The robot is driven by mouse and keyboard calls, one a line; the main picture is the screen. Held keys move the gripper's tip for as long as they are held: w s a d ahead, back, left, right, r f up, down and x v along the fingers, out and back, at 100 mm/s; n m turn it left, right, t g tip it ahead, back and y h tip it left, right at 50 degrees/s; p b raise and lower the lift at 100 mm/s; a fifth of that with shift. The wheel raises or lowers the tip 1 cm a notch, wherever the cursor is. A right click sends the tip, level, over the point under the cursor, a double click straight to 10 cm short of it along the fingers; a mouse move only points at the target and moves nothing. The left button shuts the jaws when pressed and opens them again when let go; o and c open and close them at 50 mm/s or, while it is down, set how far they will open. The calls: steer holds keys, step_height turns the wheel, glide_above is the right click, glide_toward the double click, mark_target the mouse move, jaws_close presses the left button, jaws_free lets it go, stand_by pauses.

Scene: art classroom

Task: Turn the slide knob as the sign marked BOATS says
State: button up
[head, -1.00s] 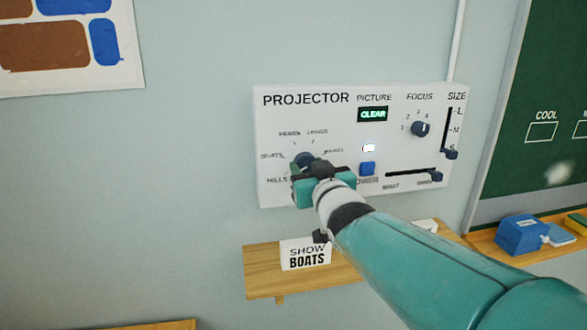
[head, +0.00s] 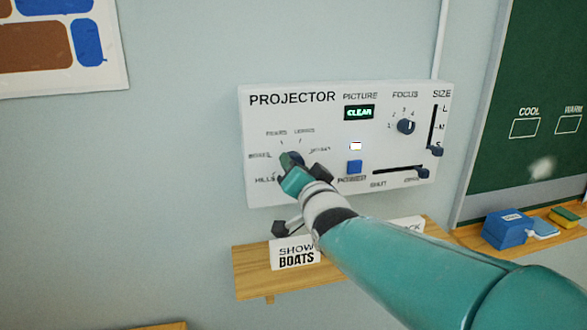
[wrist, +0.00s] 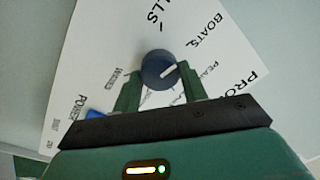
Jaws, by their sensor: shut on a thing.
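The slide knob (wrist: 158,69) is a dark blue round dial on the lower left of the white projector panel (head: 345,190). My gripper (head: 293,166) covers most of it in the head view. In the wrist view its two green fingers stand on either side of the knob, shut on it. The knob's white pointer line slants toward the BOATS label (wrist: 205,30); whether it lines up exactly is hard to tell. The sign marked BOATS (head: 295,254) reads SHOW BOATS and stands on the shelf below, partly beside my arm.
The panel also has a focus knob (head: 406,126), size slider (head: 436,150), blue button (head: 354,167), lower slider (head: 422,173) and a display (head: 359,113) reading CLEAR. A wooden shelf (head: 250,276) juts out below. A blue box (head: 506,229) sits on the chalkboard ledge.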

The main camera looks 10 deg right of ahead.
steer(key=shift+m, duration=0.3)
steer(key=o, duration=1)
steer(key=shift+c, duration=0.2)
steer(key=shift+s, duration=0.1)
steer(key=s, duration=1.3)
steer(key=shift+s+d+f, duration=0.3)
steer(key=shift+f, duration=0.1)
